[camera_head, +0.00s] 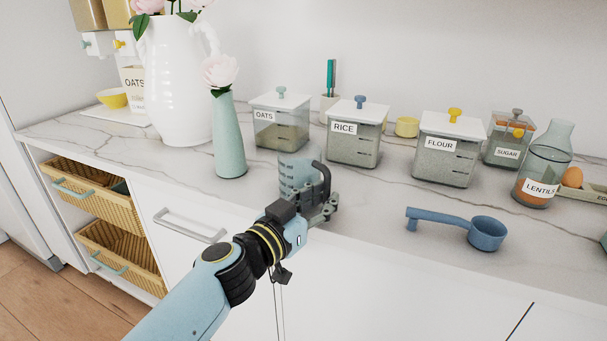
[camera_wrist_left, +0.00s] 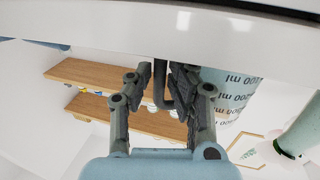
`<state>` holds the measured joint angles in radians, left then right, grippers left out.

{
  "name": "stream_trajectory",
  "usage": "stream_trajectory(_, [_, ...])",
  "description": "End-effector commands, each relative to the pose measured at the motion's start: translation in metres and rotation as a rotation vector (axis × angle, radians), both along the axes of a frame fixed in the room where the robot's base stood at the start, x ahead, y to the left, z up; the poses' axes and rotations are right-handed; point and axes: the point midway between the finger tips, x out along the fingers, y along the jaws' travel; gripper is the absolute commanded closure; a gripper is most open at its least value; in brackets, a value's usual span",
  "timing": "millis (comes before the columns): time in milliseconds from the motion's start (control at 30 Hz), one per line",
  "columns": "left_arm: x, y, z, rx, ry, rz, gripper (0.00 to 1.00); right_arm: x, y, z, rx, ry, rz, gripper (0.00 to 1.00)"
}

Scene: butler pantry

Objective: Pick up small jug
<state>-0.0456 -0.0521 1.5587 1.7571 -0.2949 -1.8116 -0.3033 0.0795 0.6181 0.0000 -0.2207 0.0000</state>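The small jug (camera_head: 295,174) is a clear bluish measuring jug standing near the front edge of the marble counter. Its dark handle faces right, and the gripper covers its lower part. In the left wrist view the jug's side (camera_wrist_left: 230,92) shows "ml" marks, and its dark handle (camera_wrist_left: 161,80) hangs between my fingers. My left gripper (camera_head: 318,206) is at the handle side; in the wrist view (camera_wrist_left: 160,88) its two fingers stand apart on either side of the handle, with a gap visible on the left. My right gripper is not in view.
A green vase (camera_head: 229,140) stands left of the jug, near a white pitcher (camera_head: 176,85). Canisters for oats (camera_head: 281,125), rice (camera_head: 354,140) and flour (camera_head: 447,155) stand behind. A blue scoop (camera_head: 487,234) lies at right. Counter between jug and scoop is clear.

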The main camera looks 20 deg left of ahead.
Motion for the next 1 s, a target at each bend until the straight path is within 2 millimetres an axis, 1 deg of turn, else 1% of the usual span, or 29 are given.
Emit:
stream_trajectory(33, [0.0078, -0.0020, 0.0021, 0.000, -0.001, 0.000, 0.81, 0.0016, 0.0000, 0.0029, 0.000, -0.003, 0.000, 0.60])
stream_trajectory(133, [0.0157, -0.0043, 0.0010, 0.001, 0.000, 0.000, 0.81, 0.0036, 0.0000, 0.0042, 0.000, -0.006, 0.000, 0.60])
stream_trajectory(367, [0.0173, -0.0048, -0.0002, 0.001, 0.001, 0.000, 0.81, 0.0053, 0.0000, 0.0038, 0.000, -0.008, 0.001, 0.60])
stream_trajectory(400, [0.0173, -0.0048, -0.0002, 0.001, 0.001, 0.000, 0.84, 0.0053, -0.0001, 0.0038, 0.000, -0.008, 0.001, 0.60])
stream_trajectory(533, [0.0173, -0.0048, -0.0002, 0.001, 0.001, 0.000, 1.00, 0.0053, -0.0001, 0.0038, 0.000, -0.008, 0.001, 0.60])
stream_trajectory(1000, [0.0175, -0.0047, 0.0012, 0.002, -0.003, 0.000, 1.00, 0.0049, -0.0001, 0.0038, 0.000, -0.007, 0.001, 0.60])
